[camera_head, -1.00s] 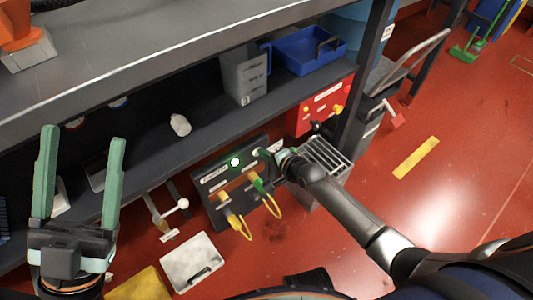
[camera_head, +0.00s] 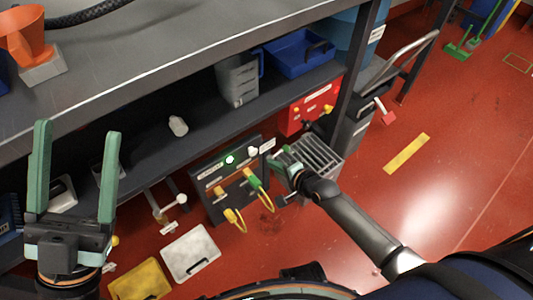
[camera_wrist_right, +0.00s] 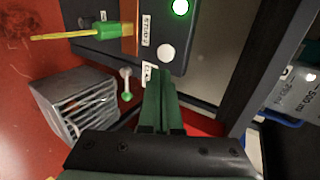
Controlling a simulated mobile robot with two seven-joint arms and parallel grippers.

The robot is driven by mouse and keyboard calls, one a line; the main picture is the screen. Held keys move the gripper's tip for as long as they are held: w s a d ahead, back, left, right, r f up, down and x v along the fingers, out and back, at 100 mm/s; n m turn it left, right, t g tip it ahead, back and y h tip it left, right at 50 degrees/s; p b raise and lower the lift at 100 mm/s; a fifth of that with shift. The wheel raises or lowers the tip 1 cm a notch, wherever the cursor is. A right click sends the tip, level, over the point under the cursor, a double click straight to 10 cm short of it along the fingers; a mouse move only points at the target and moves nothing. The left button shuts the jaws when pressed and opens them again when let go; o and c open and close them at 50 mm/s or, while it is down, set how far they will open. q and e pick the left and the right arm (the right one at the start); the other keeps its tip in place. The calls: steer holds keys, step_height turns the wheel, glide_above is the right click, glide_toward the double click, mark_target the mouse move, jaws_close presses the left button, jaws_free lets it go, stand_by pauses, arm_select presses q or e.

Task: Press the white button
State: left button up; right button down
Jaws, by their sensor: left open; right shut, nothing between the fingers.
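A dark control panel (camera_head: 212,184) stands below the shelf, with a lit green-white light (camera_head: 230,159) and a white button (camera_head: 252,152) beside it. In the right wrist view the white button (camera_wrist_right: 166,52) is round and plain, below the glowing green light (camera_wrist_right: 181,7). My right gripper (camera_head: 281,160) is shut and empty, a little to the right of the button and apart from it in the head view. In the right wrist view its fingertips (camera_wrist_right: 157,72) point toward the button from just below. My left gripper (camera_head: 81,130) is open and empty at the far left.
Green and yellow plugs with yellow cables (camera_head: 254,181) stick out of the panel. A grey slatted box (camera_head: 318,158) is right of the panel, near a red box (camera_head: 309,108). A shelf post (camera_head: 352,100) stands behind. Red floor at right is open.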

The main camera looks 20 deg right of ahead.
arm_select(q)
steer(key=shift+a+r+p, duration=0.15)
steer(key=shift+r+p, duration=0.2)
steer(key=shift+r, duration=0.25)
steer(key=shift+a+r+p, duration=0.15)
steer(key=shift+r+p, duration=0.2)
steer(key=shift+r, duration=0.25)
arm_select(e)
steer(key=v, duration=0.4)
steer(key=shift+s+d+r, duration=0.15)
steer(key=shift+s, duration=0.1)
arm_select(q)
steer(key=shift+t+y, duration=0.3)
steer(key=shift+y, duration=0.1)
